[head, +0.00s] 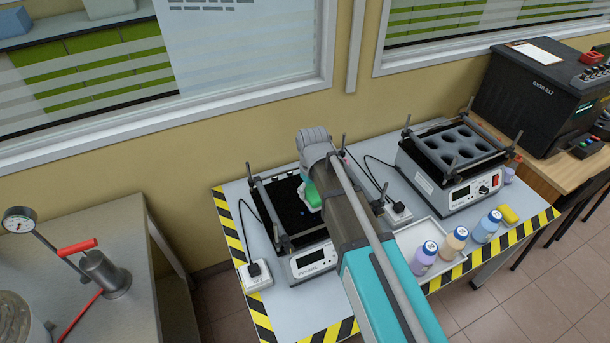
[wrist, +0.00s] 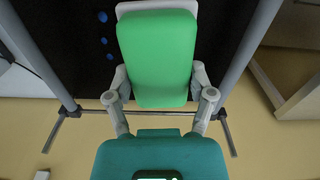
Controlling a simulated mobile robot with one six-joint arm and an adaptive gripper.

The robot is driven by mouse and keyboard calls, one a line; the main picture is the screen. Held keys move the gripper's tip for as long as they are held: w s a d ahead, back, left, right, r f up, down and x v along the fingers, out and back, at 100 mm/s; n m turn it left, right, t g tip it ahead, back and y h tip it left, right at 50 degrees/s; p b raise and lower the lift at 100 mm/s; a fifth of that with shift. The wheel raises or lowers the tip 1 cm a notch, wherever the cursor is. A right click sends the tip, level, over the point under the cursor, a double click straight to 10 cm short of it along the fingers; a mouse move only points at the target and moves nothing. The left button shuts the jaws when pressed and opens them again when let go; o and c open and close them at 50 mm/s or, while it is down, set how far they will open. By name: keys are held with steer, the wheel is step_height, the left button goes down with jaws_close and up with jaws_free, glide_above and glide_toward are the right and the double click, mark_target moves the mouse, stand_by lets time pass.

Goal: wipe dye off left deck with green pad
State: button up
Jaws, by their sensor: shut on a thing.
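The left deck (head: 282,192) is a black platform with metal side rails on a white shaker unit. My gripper (wrist: 160,90) is shut on the green pad (wrist: 158,55), which has a pale backing at one end. In the head view the pad (head: 312,194) shows beside my arm, over the right part of the left deck. My arm hides much of the deck there. Several blue dye spots (wrist: 107,41) lie on the black deck, just left of the pad in the wrist view. I cannot tell whether the pad touches the deck.
A second shaker (head: 455,160) with a holed black rack stands to the right. Several bottles (head: 454,241) stand on or by a white tray (head: 420,239), near a yellow block (head: 509,214). Power strips (head: 256,275) and cables lie on the striped-edge table. A window wall is behind.

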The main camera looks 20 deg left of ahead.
steer(key=shift+w+d, duration=0.1)
steer(key=shift+w, duration=0.05)
steer(key=shift+w, duration=0.2)
steer(key=w+a+f, duration=0.1)
steer(key=w+a, duration=0.3)
steer(key=w, duration=0.1)
steer(key=shift+a+m+b, duration=0.3)
steer(key=shift+a+b, duration=0.05)
steer(key=shift+b, duration=0.1)
